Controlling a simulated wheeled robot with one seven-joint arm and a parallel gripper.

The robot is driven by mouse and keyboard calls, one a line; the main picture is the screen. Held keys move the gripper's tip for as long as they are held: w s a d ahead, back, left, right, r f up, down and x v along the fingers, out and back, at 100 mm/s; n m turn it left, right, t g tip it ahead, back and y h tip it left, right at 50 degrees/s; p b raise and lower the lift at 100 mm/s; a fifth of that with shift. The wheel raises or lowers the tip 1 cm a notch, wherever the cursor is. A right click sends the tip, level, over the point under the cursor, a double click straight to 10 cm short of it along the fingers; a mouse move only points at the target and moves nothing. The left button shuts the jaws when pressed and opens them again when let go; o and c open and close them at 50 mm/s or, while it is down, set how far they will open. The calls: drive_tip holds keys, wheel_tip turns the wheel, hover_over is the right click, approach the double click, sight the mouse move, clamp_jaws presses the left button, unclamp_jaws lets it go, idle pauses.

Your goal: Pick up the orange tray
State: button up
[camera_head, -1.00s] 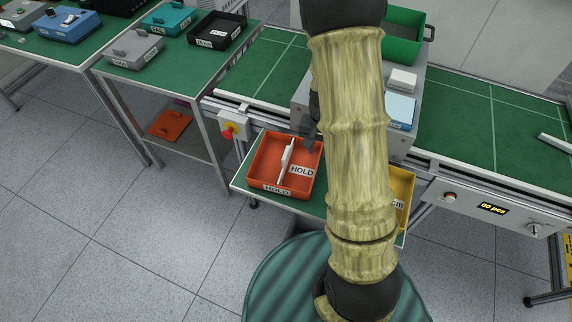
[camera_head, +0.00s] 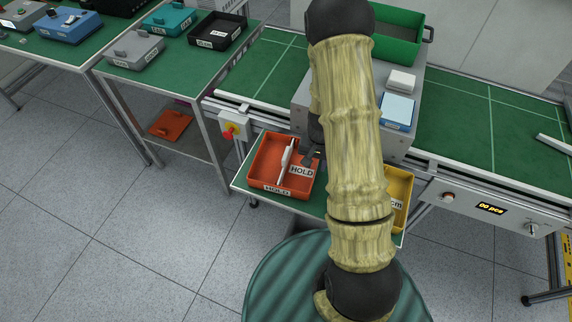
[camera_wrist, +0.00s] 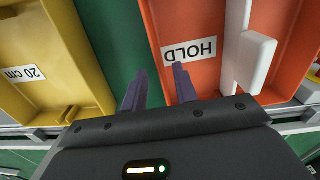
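The orange tray (camera_head: 262,170) labelled HOLD stands on a small green-topped shelf in front of the conveyor. It has a white divider (camera_head: 287,160) with a handle-like block, which also shows in the wrist view (camera_wrist: 250,58). My gripper (camera_head: 312,155) is at the tray's right side, partly hidden by my arm. In the wrist view my gripper (camera_wrist: 158,88) is open, with its two fingers apart. The tray's side wall (camera_wrist: 152,40) lies between and beyond the fingertips, one finger over the tray's inside by the HOLD label, the other over the green gap. I cannot tell whether they touch.
A yellow tray (camera_head: 398,190) labelled 20 cm stands right of the orange one, partly behind my arm; it also shows in the wrist view (camera_wrist: 45,70). A grey box (camera_head: 403,142) and the green conveyor (camera_head: 464,110) are behind. A red-orange tray (camera_head: 170,124) lies on a lower shelf at left.

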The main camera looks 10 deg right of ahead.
drive_tip(key=shift+f, duration=1.55)
clamp_jaws()
